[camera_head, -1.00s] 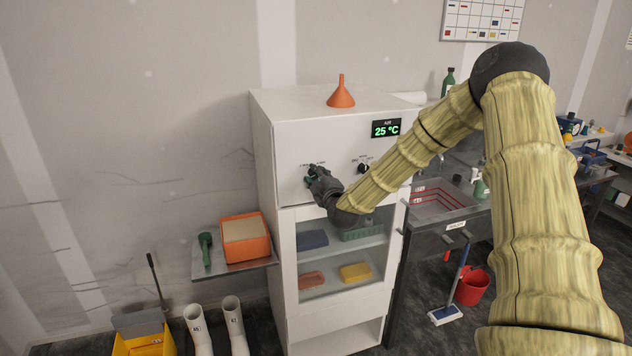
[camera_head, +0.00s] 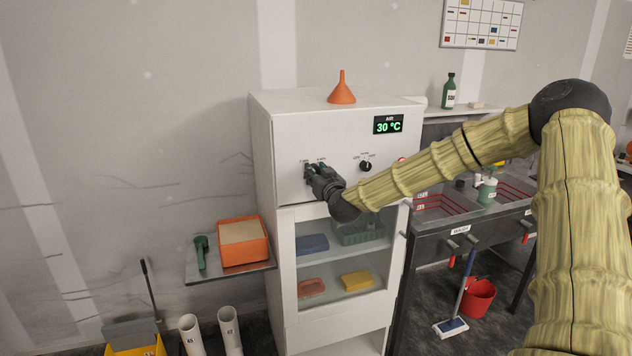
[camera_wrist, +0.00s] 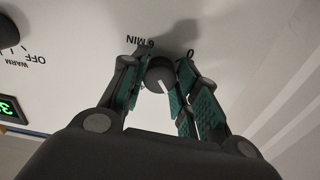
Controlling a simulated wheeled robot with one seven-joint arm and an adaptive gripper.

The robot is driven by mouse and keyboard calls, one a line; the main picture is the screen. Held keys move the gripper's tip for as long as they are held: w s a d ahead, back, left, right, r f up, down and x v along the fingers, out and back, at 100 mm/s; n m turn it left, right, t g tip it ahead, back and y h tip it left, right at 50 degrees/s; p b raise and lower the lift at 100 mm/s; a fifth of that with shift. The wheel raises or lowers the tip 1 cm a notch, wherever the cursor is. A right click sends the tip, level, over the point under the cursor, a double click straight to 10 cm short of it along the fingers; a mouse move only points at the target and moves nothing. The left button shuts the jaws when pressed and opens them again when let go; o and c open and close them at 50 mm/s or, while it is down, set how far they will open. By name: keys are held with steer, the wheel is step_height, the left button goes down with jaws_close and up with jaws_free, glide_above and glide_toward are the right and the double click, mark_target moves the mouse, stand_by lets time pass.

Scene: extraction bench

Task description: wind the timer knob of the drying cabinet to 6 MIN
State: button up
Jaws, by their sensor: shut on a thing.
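The white drying cabinet (camera_head: 288,135) stands at the middle of the head view. My gripper (camera_head: 312,172) is at the left knob on its upper front panel. In the wrist view, the timer knob (camera_wrist: 158,72) is round and grey-black with a white line on its face. My gripper (camera_wrist: 162,84) is shut on this knob, with a green-padded finger on each side. The labels 6 MIN (camera_wrist: 140,42) and 0 (camera_wrist: 190,52) show on the panel beyond the knob. The white line slants toward the picture's lower right; I cannot tell which mark the knob reads.
A second black knob (camera_head: 366,166) is on the panel's right, below the display (camera_head: 388,125) reading 30 °C. An orange funnel (camera_head: 341,90) stands on top. A shelf with an orange bin (camera_head: 262,250) is at the left; the sink bench (camera_head: 425,238) is at the right.

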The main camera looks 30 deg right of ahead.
steer(key=m+b, duration=0.4)
steer(key=m, duration=0.2)
steer(key=m+b, duration=0.5)
steer(key=shift+d+f+m, duration=0.1)
steer(key=shift+f+m, duration=0.1)
steer(key=shift+m, duration=0.2)
steer(key=shift+r+m+b, duration=0.25)
steer(key=shift+m+b, duration=0.25)
steer(key=shift+m, duration=0.2)
steer(key=o, duration=1)
steer(key=shift+s+d, duration=0.1)
steer(key=shift+d, duration=0.05)
steer(key=shift+o, duration=0.2)
steer(key=shift+a, duration=0.2)
